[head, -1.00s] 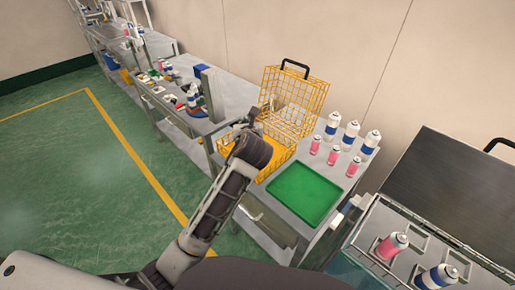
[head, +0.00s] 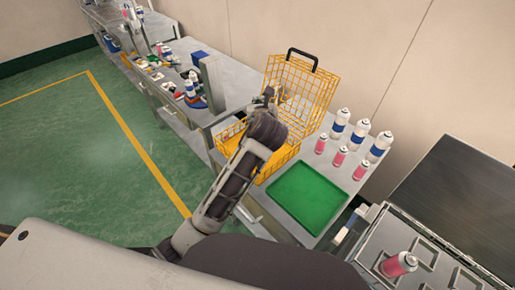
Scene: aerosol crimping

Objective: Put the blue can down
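Several white cans with blue bands stand upright at the back right of the table, including this blue can (head: 360,133). My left arm reaches up from the bottom. Its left gripper (head: 268,97) is in front of or over the yellow wire basket (head: 312,88). The fingers are small and mostly hidden behind my dark wrist, so I cannot tell whether they are open or hold a can. My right gripper is out of view.
Pink cans (head: 340,156) stand before the blue ones. An empty green tray (head: 307,198) lies in front. At right, a metal fixture (head: 385,226) holds a pink can (head: 398,264) beside a dark panel (head: 465,195). Another bench (head: 228,80) with small items stands at left.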

